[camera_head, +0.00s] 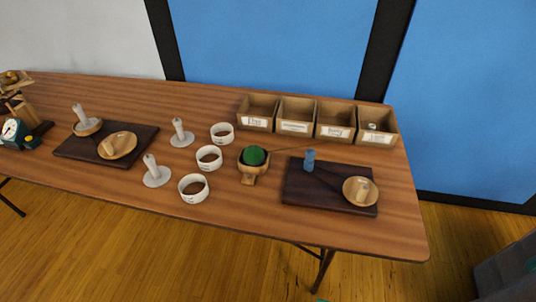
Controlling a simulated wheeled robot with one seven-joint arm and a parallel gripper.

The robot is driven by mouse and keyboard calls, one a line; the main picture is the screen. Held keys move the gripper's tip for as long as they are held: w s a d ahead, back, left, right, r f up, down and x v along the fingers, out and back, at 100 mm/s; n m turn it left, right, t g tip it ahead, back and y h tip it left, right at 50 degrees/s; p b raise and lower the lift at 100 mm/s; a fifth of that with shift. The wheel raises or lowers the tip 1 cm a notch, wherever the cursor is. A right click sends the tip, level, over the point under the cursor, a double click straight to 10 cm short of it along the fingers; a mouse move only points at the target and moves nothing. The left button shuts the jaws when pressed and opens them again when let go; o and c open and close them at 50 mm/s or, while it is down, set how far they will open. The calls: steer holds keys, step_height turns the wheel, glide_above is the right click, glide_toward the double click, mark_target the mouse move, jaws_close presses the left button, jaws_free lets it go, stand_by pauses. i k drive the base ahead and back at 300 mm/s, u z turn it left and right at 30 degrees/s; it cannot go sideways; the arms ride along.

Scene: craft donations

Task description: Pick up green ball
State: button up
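The green ball (253,156) rests in a small wooden bowl (249,178) near the middle of the long wooden table. A thin dark stick or line reaches right from beside the ball. The ball's lower part is hidden by the bowl. My gripper is not in view.
Open wooden boxes (258,112) line the back. White candlestick-like pieces (156,178) stand further left.

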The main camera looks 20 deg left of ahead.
mark_target(253, 155)
steer(key=z, duration=1.6)
steer(key=k, duration=2)
steer(key=u, duration=1.2)
steer(key=i, duration=1)
